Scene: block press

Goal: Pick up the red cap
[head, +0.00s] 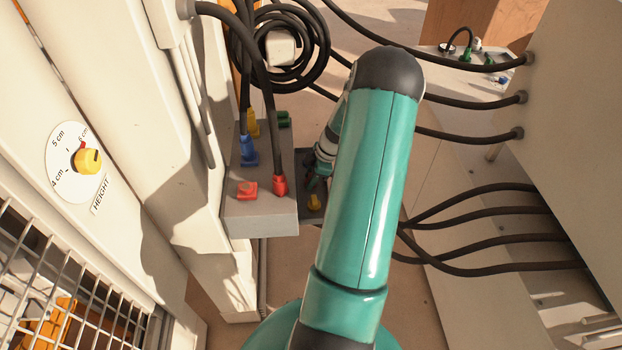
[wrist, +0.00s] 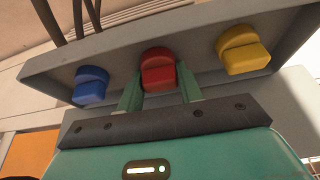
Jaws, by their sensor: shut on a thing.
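In the wrist view the red cap (wrist: 157,68) sits in the middle of a row, between a blue cap (wrist: 91,84) and a yellow cap (wrist: 243,52). My gripper (wrist: 159,78) has its two green fingers on either side of the red cap and is shut on it. The cap still looks level with the other two; I cannot tell whether it is clear of the surface. In the head view my gripper (head: 319,179) is at the dark tray, partly behind my arm. The held cap is hidden there, but the yellow cap shows in front.
Left of the tray, a grey box (head: 262,222) carries another red piece (head: 247,190), a red plug (head: 280,186) and a blue plug (head: 247,152) with cables. Black cables hang behind and to the right. A white panel with a height dial (head: 73,162) stands at left.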

